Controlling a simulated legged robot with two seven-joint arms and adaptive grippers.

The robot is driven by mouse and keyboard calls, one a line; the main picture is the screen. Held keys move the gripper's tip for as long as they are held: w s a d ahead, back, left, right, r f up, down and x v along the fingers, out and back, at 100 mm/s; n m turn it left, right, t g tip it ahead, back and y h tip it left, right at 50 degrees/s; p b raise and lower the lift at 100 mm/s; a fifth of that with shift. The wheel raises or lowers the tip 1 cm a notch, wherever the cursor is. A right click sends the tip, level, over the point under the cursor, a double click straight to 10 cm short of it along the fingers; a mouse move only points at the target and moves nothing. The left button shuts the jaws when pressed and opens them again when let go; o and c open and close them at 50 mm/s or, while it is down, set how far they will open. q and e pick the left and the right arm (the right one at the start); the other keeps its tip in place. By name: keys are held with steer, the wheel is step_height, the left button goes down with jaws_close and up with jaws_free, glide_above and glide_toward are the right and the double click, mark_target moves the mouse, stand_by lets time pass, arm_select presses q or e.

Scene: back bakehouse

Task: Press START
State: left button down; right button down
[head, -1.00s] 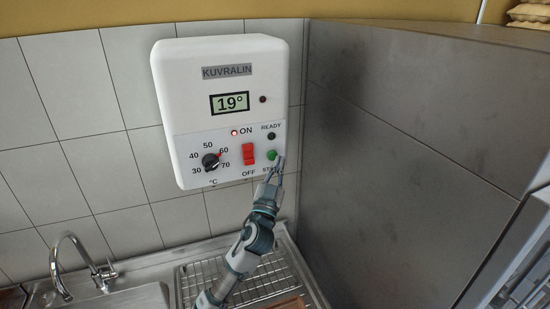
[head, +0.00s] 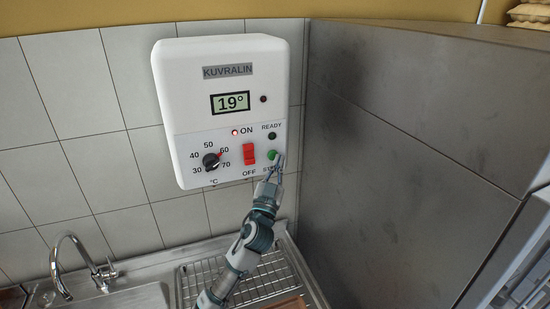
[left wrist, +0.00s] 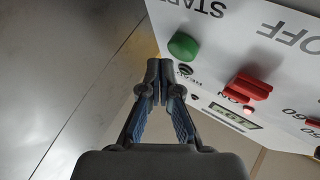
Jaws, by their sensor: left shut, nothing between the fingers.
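The white KUVRALIN control box (head: 188,84) hangs on the tiled wall. Its green START button (head: 272,155) sits at the lower right of the panel. My left gripper (head: 276,163) is shut and empty, with its tips close by the button at its lower right in the head view. In the left wrist view the green button (left wrist: 183,46) shows just beyond and to the right of the shut fingertips (left wrist: 160,66). I cannot tell whether they touch it. Part of the START label is hidden by the gripper. My right gripper is not in view.
The red switch (head: 249,154) and the dial (head: 211,160) sit left of the button. The display (head: 230,103) reads 19° and the ON lamp (head: 235,132) glows red. A grey metal panel (head: 400,150) stands close on the right. A sink with a tap (head: 62,262) and a wire rack (head: 262,275) lie below.

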arm_select(q)
steer(key=shift+w, duration=0.1)
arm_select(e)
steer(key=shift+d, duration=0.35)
arm_select(q)
steer(key=shift+a, duration=0.1)
steer(key=shift+w+a, duration=0.25)
steer(key=shift+w, duration=0.35)
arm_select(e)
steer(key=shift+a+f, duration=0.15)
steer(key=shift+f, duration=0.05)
arm_select(q)
steer(key=shift+s, duration=0.1)
stand_by(0.5)
steer(key=shift+s+d, duration=0.15)
steer(key=shift+s, duration=0.75)
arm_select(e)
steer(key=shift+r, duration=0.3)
arm_select(q)
steer(key=s, duration=0.1)
steer(key=s+d, duration=0.1)
steer(key=s, duration=0.1)
steer(key=s+d, duration=0.1)
steer(key=shift+s+p, duration=0.3)
steer(key=shift+p, duration=0.1)
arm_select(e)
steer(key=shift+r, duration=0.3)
